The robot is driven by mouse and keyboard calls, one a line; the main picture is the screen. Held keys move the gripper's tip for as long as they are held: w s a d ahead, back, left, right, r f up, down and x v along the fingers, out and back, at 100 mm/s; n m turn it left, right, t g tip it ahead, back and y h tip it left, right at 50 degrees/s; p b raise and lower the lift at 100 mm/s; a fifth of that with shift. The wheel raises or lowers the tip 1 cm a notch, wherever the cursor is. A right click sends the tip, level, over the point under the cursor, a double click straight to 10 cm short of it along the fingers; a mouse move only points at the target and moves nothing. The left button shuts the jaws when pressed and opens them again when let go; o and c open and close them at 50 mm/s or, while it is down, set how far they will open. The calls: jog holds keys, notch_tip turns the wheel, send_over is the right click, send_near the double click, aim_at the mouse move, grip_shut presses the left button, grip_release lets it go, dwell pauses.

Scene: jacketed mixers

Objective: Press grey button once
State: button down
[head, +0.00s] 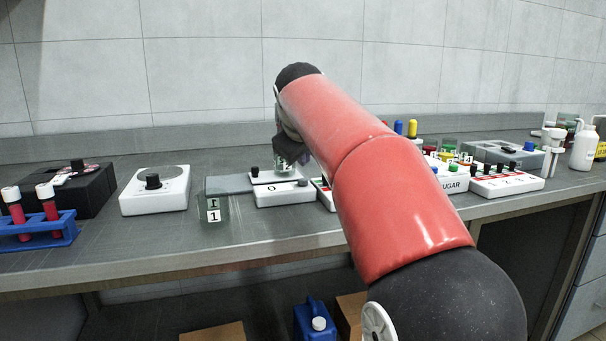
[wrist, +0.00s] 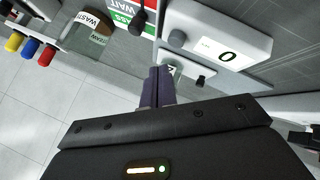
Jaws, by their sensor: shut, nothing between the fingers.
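A white box (head: 272,196) with a "0" display stands near the front of the bench. Its dark grey button (head: 303,183) is at the right end of its top. In the wrist view the same box (wrist: 240,22) is at upper right, with the grey button (wrist: 177,39) at its left end. My gripper (head: 290,155) is over the mixer plate behind the box. In the wrist view my gripper's fingers (wrist: 157,72) are shut together and empty, below the button in the picture and apart from it. My arm hides part of the bench in the head view.
A labelled glass (head: 284,168) stands close by my gripper. A small black knob (head: 255,171) is left of it. A glass marked "1" (head: 217,209) is at the front. A white knobbed box (head: 155,198) and blue tube rack (head: 38,231) stand left. A red and green panel (wrist: 130,14) adjoins the box.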

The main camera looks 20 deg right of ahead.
notch_tip(320, 180, up, 3)
jog(key=shift+r+p, duration=0.2)
jog(key=shift+p, duration=0.55)
